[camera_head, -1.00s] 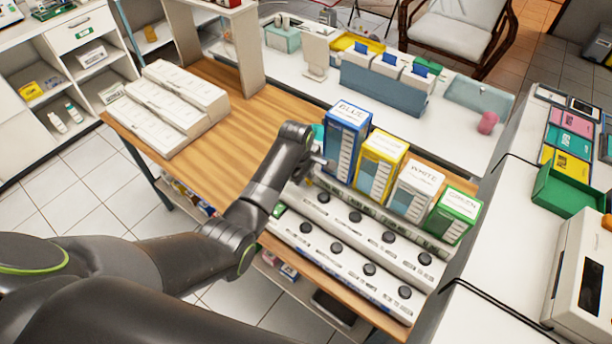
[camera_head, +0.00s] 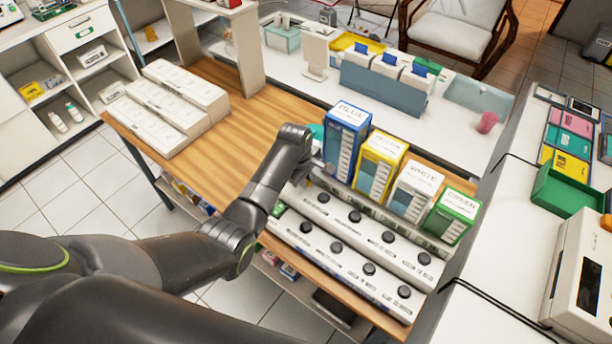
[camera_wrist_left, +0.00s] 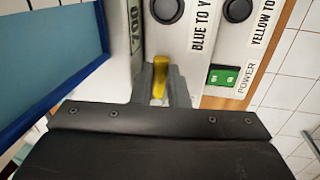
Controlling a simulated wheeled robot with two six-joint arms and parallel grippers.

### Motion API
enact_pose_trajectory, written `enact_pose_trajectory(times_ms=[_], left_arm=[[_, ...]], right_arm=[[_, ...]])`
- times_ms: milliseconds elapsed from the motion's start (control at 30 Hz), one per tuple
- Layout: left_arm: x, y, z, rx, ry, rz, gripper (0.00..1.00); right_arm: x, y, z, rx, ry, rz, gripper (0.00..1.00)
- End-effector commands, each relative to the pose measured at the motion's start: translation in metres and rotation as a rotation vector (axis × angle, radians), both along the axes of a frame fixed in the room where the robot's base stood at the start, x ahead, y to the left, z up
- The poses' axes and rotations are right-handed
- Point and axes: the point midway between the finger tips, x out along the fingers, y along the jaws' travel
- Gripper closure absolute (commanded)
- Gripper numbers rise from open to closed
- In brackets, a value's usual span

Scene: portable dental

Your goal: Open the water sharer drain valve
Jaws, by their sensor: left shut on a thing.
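The water sharer (camera_head: 340,232) is a white two-step panel with rows of black knobs on the wooden table. Blue, yellow, white and green labelled containers stand along its back. My left gripper (camera_head: 318,162) is at the panel's left end, beside the blue container (camera_head: 346,143). In the left wrist view, my left gripper (camera_wrist_left: 162,88) is shut on a small yellow lever (camera_wrist_left: 160,72), which I take as the drain valve. The lever stands beside the white panel, and its lower part is hidden between the fingers. My right gripper is not in view.
A green power switch (camera_wrist_left: 222,76) and black knobs sit close to the fingers in the left wrist view. The blue container's wall (camera_wrist_left: 70,50) is close on the left. White boxes (camera_head: 165,105) stand on the table's left part, with bare wood (camera_head: 225,140) between.

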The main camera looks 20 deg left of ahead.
Motion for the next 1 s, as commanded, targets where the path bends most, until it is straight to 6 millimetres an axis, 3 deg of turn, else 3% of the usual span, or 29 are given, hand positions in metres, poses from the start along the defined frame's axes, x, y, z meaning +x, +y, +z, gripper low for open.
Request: enact_pose_trajectory(times_ms=[333, 1000], left_arm=[[-0.010, 0.008, 0.002, 0.000, 0.000, -0.256, 1.00], [-0.022, 0.035, 0.001, 0.001, 0.000, -0.893, 1.00]], right_arm=[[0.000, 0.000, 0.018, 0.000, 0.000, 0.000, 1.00], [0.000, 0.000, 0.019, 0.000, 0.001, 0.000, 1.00]])
